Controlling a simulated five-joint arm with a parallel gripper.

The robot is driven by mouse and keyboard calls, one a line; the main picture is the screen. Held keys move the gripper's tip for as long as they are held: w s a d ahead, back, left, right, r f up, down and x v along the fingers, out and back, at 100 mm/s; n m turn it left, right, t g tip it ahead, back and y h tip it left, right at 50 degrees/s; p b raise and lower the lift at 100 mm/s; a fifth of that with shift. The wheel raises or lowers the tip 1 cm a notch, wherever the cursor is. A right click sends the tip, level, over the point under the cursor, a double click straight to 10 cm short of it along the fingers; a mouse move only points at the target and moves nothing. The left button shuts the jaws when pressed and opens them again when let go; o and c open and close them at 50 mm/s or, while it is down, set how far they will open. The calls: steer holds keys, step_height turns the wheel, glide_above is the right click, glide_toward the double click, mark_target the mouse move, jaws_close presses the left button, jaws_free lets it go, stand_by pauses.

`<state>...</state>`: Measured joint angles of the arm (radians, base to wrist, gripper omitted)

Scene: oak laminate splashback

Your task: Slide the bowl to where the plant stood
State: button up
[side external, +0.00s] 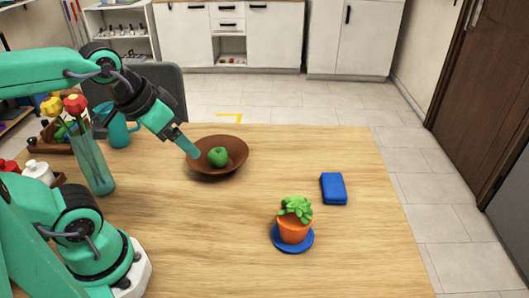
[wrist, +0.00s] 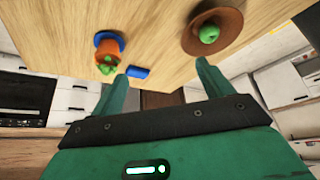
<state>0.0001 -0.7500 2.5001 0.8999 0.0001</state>
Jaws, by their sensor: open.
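The brown bowl (side external: 237,163) stands upright at the back of the table with a green apple (side external: 217,157) in it. In the wrist view the bowl (wrist: 231,30) is at upper right. The plant (side external: 295,207) stands in an orange pot on a blue saucer (side external: 293,247) near the front right. In the wrist view the plant (wrist: 106,68) is at upper left. My gripper (side external: 191,150) overlaps the bowl's left rim in the side view; contact cannot be told. In the wrist view my gripper (wrist: 163,82) has its fingers apart with nothing between them.
A blue block (side external: 333,188) lies behind and right of the plant. A glass vase with flowers (side external: 93,160), a teal mug (side external: 118,128) and a white jar (side external: 38,172) stand on the left. The tabletop between bowl and plant is clear.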

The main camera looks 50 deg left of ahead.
stand_by(0.3)
steer(key=c, duration=0.6)
steer(key=shift+w+a+r+n, duration=0.1)
steer(key=shift+w+a+n, duration=0.15)
steer(key=shift+w+n, duration=0.15)
steer(key=c, duration=0.7)
steer(key=w+a+n, duration=0.2)
steer(key=w+a+n+g, duration=0.1)
steer(key=w+a+n, duration=0.1)
steer(key=n, duration=0.1)
steer(key=shift+w+a+n+g+y, duration=0.25)
steer(key=shift+a+n+g+y, duration=0.05)
steer(key=shift+a+y, duration=0.1)
jaws_close()
steer(key=w+a+f+n+g, duration=0.1)
steer(key=w+a+f+n, duration=0.1)
steer(key=a+n, duration=0.3)
steer(key=w+a+f+n+g, duration=0.1)
steer(key=w+a+f+n, duration=0.1)
steer(key=a+f+n, duration=0.3)
steer(key=w+a+f+n+g, duration=0.2)
steer(key=a+f+n, duration=0.2)
steer(key=a+n, duration=0.3)
steer(key=a, duration=0.5)
steer(key=shift+w+h, duration=0.3)
steer(key=shift+h, duration=0.1)
